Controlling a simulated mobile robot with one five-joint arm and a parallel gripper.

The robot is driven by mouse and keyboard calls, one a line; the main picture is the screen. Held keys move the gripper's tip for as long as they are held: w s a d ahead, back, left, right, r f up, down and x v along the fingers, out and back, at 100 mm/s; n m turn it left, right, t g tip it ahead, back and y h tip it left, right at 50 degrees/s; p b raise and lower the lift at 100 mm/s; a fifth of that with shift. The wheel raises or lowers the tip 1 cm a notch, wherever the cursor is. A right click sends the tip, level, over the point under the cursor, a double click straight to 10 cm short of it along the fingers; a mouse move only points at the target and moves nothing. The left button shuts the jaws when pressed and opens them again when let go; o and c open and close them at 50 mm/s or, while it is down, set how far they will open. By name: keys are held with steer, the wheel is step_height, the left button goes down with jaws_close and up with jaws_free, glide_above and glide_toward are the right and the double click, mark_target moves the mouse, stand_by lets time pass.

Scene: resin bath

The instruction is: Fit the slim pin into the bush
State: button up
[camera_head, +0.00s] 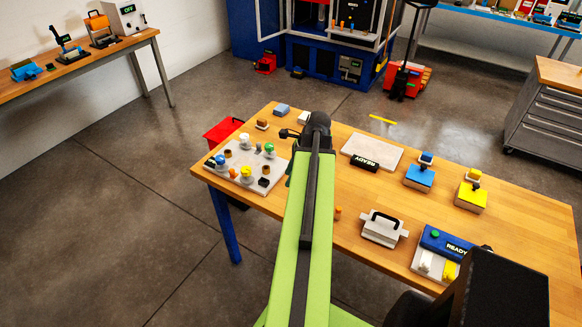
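A light grey board (207,177) lies at the left end of the wooden table.
Blue (420,176) and yellow (470,197) blocks, a handled grey box (383,228) and a blue READY unit (440,243) stand further right. A small orange piece (338,212) lies beside my arm.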

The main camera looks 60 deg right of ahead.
steer(key=s+d+r+m+p, duration=0.3)
steer(key=s+d+r, duration=0.1)
steer(key=s+r, duration=0.2)
steer(key=w+b+x, duration=0.1)
steer(key=b+x, duration=1)
steer(key=x, duration=0.1)
steer(key=shift+t+b, duration=0.3)
steer(key=shift+t, duration=0.1)
steer(key=b+x, duration=0.5)
steer(key=shift+w+d+f, duration=0.1)
steer(key=shift+d+f, duration=0.1)
steer(key=shift+f, duration=0.05)
steer(key=shift+r, duration=0.2)
jaws_close()
